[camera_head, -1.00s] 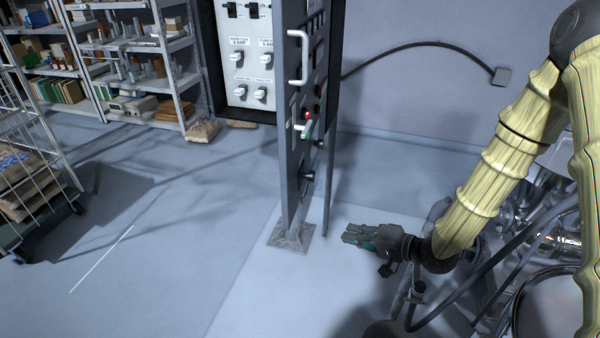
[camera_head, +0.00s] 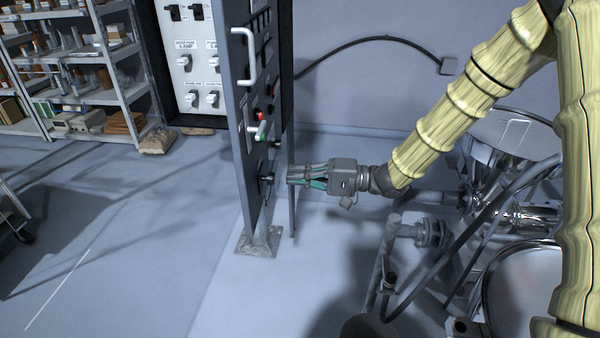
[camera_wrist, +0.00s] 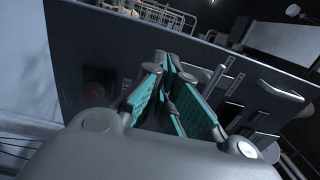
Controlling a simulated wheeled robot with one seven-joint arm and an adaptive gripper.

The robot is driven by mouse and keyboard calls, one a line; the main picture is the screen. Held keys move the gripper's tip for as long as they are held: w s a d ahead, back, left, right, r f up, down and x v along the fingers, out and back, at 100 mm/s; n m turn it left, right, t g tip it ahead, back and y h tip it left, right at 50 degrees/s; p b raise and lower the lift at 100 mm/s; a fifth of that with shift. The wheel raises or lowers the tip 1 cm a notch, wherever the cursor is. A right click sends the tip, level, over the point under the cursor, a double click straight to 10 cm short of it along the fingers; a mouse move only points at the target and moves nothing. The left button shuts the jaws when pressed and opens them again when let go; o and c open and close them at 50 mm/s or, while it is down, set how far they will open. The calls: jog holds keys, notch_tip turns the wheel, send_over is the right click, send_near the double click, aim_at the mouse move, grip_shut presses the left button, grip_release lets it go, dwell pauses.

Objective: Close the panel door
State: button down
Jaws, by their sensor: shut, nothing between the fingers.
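The panel door (camera_head: 240,150) stands swung out from the electrical cabinet, seen nearly edge-on in the head view. It is dark grey with a white handle (camera_head: 247,58), red and green controls and a black knob low down. My gripper (camera_head: 289,177) is shut and empty. Its teal-padded fingers point left at the lower part of the door's face, close to the knob. In the wrist view, the door's face (camera_wrist: 75,40) fills the middle beyond my gripper (camera_wrist: 168,65). I cannot tell whether the fingertips touch it.
The cabinet interior (camera_head: 178,50) shows a white panel with several switches. A metal foot (camera_head: 257,241) stands on the floor below the door. Shiny pipes and vessels (camera_head: 510,215) stand at right under my arm. Shelves (camera_head: 100,60) are at back left; the floor at left is mostly clear.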

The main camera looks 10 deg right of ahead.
aim_at(249, 172)
jog(key=p+x, duration=0.2)
jog(key=x, duration=0.7)
jog(key=shift+a, duration=0.1)
